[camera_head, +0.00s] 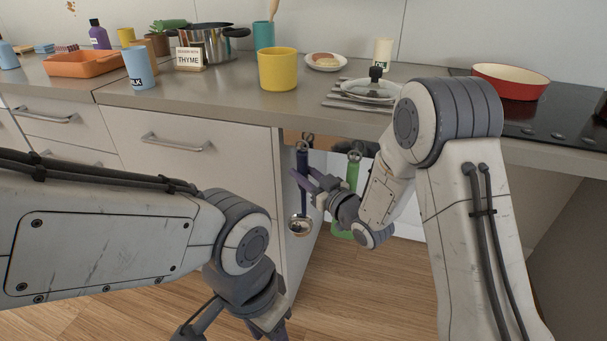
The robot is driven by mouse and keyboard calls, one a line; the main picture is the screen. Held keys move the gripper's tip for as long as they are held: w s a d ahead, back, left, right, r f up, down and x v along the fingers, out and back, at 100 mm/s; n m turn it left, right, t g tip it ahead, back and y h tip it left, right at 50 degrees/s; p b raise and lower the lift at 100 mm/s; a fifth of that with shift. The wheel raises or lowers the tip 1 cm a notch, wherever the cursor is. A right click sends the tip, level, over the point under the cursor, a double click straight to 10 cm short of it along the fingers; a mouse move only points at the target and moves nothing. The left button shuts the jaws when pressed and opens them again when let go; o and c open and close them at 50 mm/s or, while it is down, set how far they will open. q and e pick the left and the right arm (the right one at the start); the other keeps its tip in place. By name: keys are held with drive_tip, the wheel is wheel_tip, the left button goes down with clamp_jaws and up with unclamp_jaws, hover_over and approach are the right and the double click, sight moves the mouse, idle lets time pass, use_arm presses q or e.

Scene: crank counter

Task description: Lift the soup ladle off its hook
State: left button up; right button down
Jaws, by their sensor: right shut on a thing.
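The soup ladle (302,160) has a dark blue handle and a steel bowl (300,225). It hangs upright at the cabinet's side, below the counter edge. Its top is at a hook (308,140); whether it bears on the hook is too small to tell. My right gripper (303,181) is shut on the ladle's handle, about midway down, and its fingers hide part of it. My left gripper (262,326) is at the bottom edge, well below the ladle and cut off by the frame, so its opening is unclear.
A green-handled utensil (352,172) hangs just right of the ladle, close to my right gripper. The counter edge (230,113) overhangs above. On the counter stand a yellow cup (278,70), a plate (371,89) and a red pan (510,82). Open floor (350,290) lies below.

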drive_tip(key=shift+s+a, duration=0.1)
drive_tip(key=shift+s, duration=0.1)
drive_tip(key=shift+s+a, duration=0.15)
drive_tip(key=shift+s, duration=0.3)
idle(0.4)
drive_tip(key=shift+s+a+r, duration=0.2)
drive_tip(key=shift+s+r, duration=0.25)
drive_tip(key=shift+s, duration=0.3)
drive_tip(key=s+a+b, duration=0.1)
drive_tip(key=s+a, duration=0.1)
drive_tip(key=s, duration=0.3)
drive_tip(key=shift+s, duration=0.35)
idle(0.9)
idle(0.5)
